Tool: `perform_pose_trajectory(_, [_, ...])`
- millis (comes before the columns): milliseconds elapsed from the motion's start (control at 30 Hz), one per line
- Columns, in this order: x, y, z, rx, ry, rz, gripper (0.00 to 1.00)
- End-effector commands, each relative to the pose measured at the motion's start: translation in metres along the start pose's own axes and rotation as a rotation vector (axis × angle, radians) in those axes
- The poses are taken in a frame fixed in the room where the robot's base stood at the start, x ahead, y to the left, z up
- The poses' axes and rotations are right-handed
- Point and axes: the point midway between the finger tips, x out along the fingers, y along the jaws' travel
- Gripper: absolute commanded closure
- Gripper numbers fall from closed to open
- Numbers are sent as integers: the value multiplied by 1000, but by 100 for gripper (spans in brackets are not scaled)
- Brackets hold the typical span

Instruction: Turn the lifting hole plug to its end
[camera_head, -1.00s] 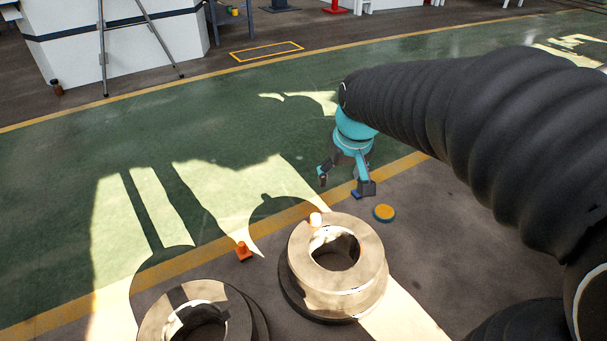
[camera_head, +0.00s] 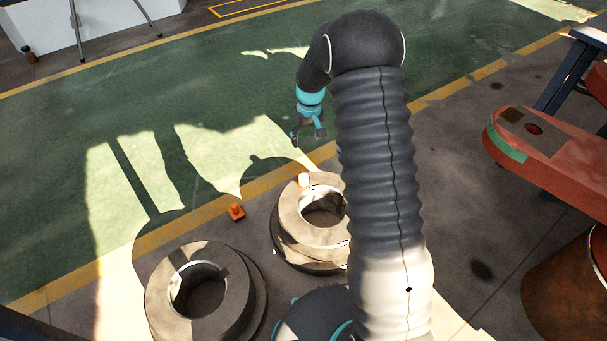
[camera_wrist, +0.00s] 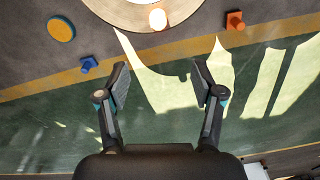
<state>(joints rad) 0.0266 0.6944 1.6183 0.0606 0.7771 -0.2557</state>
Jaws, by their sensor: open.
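I cannot tell for sure which piece is the lifting hole plug. A small pale, orange-tinted piece (camera_head: 303,180) sits at the far edge of the right grey ring-shaped roll (camera_head: 290,213); it also shows at the top of the wrist view (camera_wrist: 158,19). A small orange piece with a square base (camera_head: 236,211) stands on the floor left of that roll, and in the wrist view (camera_wrist: 235,20). My gripper (camera_head: 308,137) hangs beyond the rolls, apart from these pieces. In the wrist view my gripper (camera_wrist: 160,72) has its fingers wide apart with nothing between them.
A second ring-shaped roll (camera_head: 240,300) stands at front left. A yellow disc with a blue rim (camera_wrist: 61,28) and a small blue piece (camera_wrist: 88,64) lie on the floor. A red machine part (camera_head: 550,150) juts in at right. The green floor (camera_head: 230,90) beyond is open.

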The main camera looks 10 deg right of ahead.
Motion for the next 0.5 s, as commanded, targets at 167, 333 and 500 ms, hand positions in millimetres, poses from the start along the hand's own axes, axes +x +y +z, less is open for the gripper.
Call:
perform_pose_trajectory(167, [46, 5, -11, -12, -40, -13, 33])
perform_pose_trajectory(333, [72, 8, -15, -21, -58, -19, 33])
perform_pose_trajectory(500, [85, 8, -15, -23, -62, -20, 33])
